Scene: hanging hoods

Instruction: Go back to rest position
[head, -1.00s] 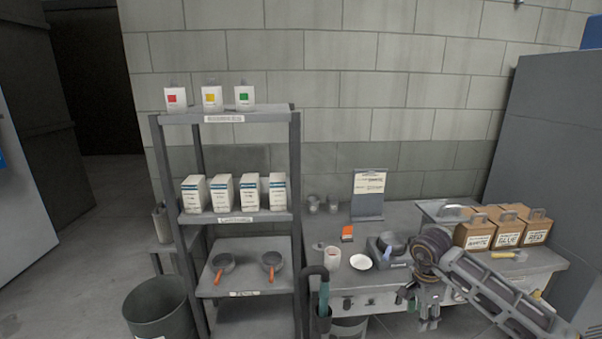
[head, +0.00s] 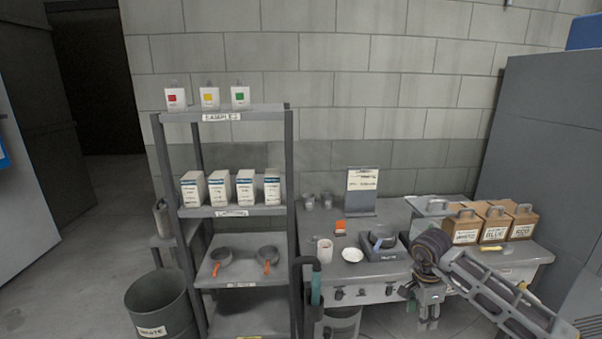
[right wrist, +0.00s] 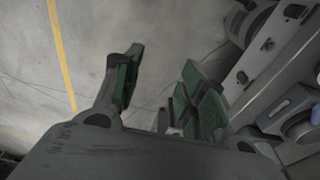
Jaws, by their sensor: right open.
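My right gripper (head: 428,310) hangs fingers down in front of the workbench (head: 470,268), at the lower right of the head view. In the right wrist view its two green-padded fingers (right wrist: 160,90) are apart with nothing held between them, above bare floor. The bench front with its knobs lies at the right of that view. My right arm comes in from the lower right of the head view. My left gripper is in neither view.
A scale with a dark pan (head: 382,240), a white bowl (head: 352,255), a white mug (head: 324,251) and labelled boxes (head: 494,228) stand on the bench. A shelf rack (head: 250,211) and a waste bin (head: 160,309) stand left. Floor at far left is clear.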

